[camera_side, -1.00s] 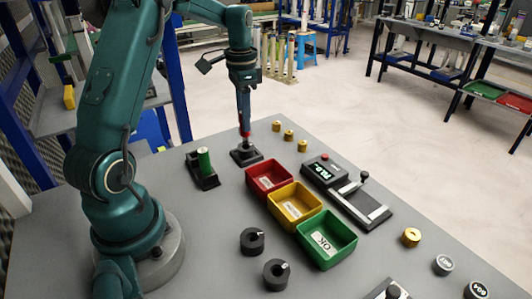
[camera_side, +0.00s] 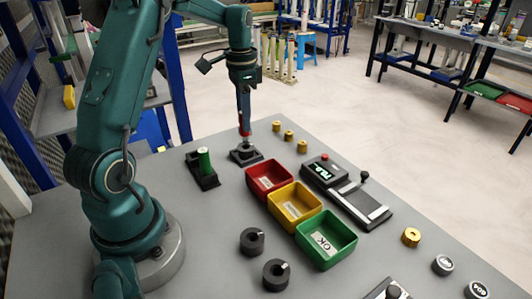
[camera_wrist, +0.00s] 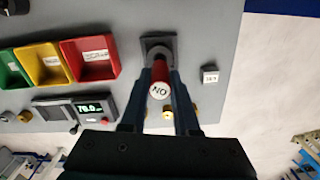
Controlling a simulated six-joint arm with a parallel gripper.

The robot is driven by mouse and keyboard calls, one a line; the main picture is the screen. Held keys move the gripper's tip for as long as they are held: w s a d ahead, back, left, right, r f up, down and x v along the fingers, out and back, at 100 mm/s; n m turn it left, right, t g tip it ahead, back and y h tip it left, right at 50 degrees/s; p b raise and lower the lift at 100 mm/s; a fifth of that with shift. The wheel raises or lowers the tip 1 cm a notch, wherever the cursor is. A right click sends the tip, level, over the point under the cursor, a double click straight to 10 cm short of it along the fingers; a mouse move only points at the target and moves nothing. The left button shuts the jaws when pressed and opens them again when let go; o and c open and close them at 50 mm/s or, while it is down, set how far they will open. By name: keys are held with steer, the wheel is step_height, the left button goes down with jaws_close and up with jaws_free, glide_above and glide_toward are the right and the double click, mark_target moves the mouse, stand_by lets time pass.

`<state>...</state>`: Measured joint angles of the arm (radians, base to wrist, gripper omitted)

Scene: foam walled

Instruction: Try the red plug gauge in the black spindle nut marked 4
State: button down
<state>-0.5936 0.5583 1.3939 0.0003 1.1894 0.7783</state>
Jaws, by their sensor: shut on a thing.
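My gripper (camera_wrist: 158,101) is shut on the red plug gauge (camera_wrist: 160,76), whose end marked NO faces the wrist camera. In the side view the gauge (camera_side: 245,131) hangs upright below my gripper. Its lower end is at a black block (camera_side: 239,156), also seen in the wrist view (camera_wrist: 150,40). I cannot tell whether the tip is inside the block or just above it. Two black ring-shaped nuts (camera_side: 246,246) (camera_side: 269,281) lie on the near table with small white marks. Their marks are too small to read.
A green gauge (camera_side: 204,160) stands in a black holder left of the block. Red (camera_side: 255,182), yellow (camera_side: 281,210) and green (camera_side: 310,245) bins line up right of it. A display box (camera_side: 318,177), a slide device (camera_side: 375,214) and several brass pieces (camera_side: 289,135) lie beyond.

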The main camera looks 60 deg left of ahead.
steer(key=shift+f, duration=1.4)
stand_by(0.7)
steer(key=shift+r, duration=3.3)
